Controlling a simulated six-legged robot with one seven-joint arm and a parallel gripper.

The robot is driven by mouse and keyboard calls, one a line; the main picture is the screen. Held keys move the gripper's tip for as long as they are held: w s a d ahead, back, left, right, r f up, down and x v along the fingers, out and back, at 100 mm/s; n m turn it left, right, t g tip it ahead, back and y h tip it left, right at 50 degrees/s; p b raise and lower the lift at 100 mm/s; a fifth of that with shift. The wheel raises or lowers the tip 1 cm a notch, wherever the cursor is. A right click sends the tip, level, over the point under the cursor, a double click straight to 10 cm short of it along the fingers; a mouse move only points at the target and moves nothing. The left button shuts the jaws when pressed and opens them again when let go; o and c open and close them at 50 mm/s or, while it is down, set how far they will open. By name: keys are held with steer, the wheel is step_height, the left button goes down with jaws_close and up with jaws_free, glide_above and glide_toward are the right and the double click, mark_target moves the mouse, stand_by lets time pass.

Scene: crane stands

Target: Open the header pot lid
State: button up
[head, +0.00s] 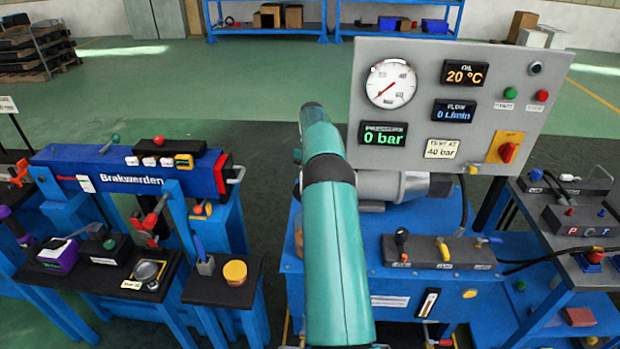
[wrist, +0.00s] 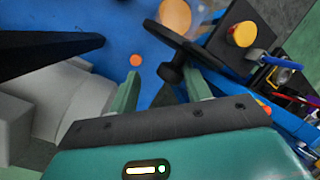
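In the wrist view, a dark disc-like lid (wrist: 183,42) with a short dark knob (wrist: 170,74) shows nearly edge-on. Beside it is a round tan surface (wrist: 175,16), which looks like the inside of the header pot. The lid appears tilted up off it; I cannot tell whether it is hinged. My gripper (wrist: 162,85) is open, with its two green fingers apart and the knob between and just beyond the tips. I see no clear grip on it. In the head view my teal arm hides the gripper and lid; an amber sliver (head: 298,236) shows left of the arm.
A yellow-topped jar (head: 235,272) stands on a black side stand, left of my arm. The grey gauge panel (head: 430,135) rises to the right. A valve block (head: 440,251) sits on the blue bench below it. The blue Brakwerden machine (head: 125,172) is at the left.

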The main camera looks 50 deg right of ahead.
steer(key=shift+w+a+r, duration=0.1)
steer(key=s+a+r, duration=0.9)
steer(key=s+r, duration=0.1)
steer(key=r, duration=0.2)
steer(key=shift+s+r, duration=0.3)
steer(key=shift+r, duration=0.1)
steer(key=shift+s+a, duration=0.1)
stand_by(0.7)
